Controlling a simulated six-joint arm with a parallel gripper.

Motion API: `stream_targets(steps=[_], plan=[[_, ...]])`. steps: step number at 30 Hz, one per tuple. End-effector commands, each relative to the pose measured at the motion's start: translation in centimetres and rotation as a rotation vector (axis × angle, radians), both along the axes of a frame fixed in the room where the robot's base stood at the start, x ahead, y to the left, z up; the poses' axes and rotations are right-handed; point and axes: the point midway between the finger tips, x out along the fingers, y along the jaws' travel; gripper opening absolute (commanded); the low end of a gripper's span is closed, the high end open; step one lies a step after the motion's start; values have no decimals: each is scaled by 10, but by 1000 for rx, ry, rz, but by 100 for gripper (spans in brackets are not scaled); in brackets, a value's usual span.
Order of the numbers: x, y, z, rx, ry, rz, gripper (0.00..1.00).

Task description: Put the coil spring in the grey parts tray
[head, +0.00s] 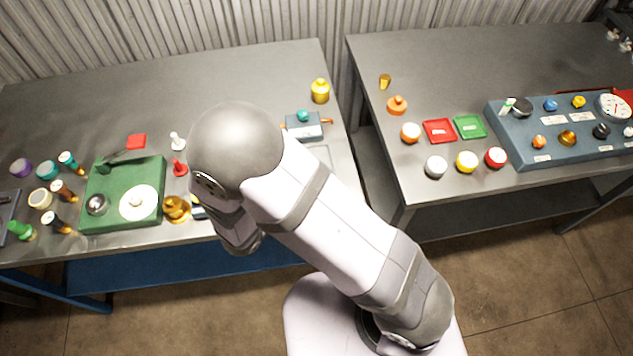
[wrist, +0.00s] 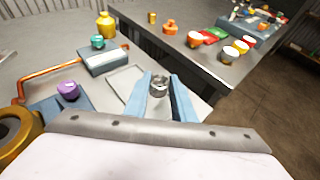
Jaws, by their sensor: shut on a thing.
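In the wrist view my gripper (wrist: 161,86) has its two blue fingers closed on the coil spring (wrist: 159,80), a small silvery metal coil between the tips. The grey parts tray (wrist: 113,76) is a shallow, pale tray lying just left of and behind the left finger, partly covered by it. The part of the tray that shows looks empty. In the head view the tray's edge (head: 328,152) shows beside my arm, which hides the gripper and spring. How high the spring is held cannot be told.
A grey-blue box with a teal knob (wrist: 104,60), a copper pipe (wrist: 48,82) and a purple knob (wrist: 68,91) lie left of the tray. A yellow bottle (wrist: 106,26) stands behind. A gap separates this bench from the right-hand bench (head: 440,75).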

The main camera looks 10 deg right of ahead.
Motion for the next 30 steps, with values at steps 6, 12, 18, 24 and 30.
stream_targets(steps=[6, 12, 18, 24, 30], plan=[[0, 0, -5, 0, 0, 1, 2], [0, 0, -15, -2, 2, 1, 2], [0, 0, -36, -3, 2, 0, 2], [0, 0, -46, 0, -1, 1, 2], [0, 0, -47, 1, -1, 1, 2]])
